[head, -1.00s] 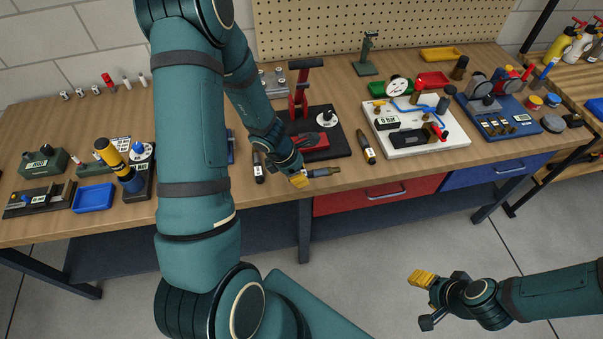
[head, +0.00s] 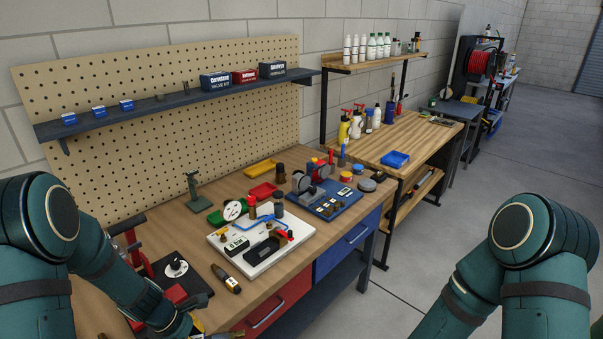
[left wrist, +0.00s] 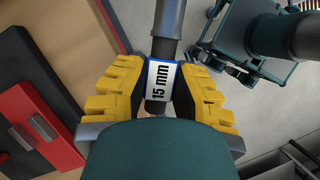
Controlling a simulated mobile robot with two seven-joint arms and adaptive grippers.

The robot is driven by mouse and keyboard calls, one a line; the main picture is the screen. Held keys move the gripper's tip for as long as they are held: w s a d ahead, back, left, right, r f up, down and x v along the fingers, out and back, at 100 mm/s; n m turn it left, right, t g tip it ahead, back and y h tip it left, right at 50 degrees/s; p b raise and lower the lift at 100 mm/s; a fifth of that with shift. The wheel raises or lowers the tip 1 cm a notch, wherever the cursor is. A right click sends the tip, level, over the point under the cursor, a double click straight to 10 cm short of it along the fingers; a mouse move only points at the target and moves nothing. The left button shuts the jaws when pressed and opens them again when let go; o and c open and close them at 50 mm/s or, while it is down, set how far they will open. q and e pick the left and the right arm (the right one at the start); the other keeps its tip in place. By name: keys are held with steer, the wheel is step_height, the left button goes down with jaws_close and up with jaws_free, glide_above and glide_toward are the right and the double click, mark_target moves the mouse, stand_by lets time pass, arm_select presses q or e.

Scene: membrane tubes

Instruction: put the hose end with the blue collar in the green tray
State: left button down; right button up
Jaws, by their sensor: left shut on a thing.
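My left gripper (left wrist: 160,88) is shut on a dark grey hose end (left wrist: 168,28) with a blue collar (left wrist: 151,73) in the left wrist view. A white label on it reads "15 mm". In the head view the left gripper (head: 197,330) is cut off at the bottom edge, near the bench's front edge. The green tray (head: 216,217) lies further back on the bench, partly hidden behind a white round gauge. My right gripper is out of frame; only part of its arm shows at the right.
A white board (head: 268,264) with fittings and blue tubing stands in front of the green tray. A red tray (head: 262,191), a yellow tray (head: 260,169) and a green stand (head: 194,190) are nearby. A dark brass-tipped fitting (head: 226,279) lies left of the board.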

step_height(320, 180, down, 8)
steer(key=b, duration=0.6)
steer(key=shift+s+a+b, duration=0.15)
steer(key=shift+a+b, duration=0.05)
steer(key=shift+b, duration=0.1)
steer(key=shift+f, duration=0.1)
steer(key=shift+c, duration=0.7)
arm_select(q)
steer(key=s+d+f+m+g+y, duration=0.1)
steer(key=d+m+g+y, duration=0.3)
steer(key=m, duration=1.7)
steer(key=d+f+g, duration=0.1)
steer(key=d, duration=0.2)
steer(key=shift+d+g, duration=0.3)
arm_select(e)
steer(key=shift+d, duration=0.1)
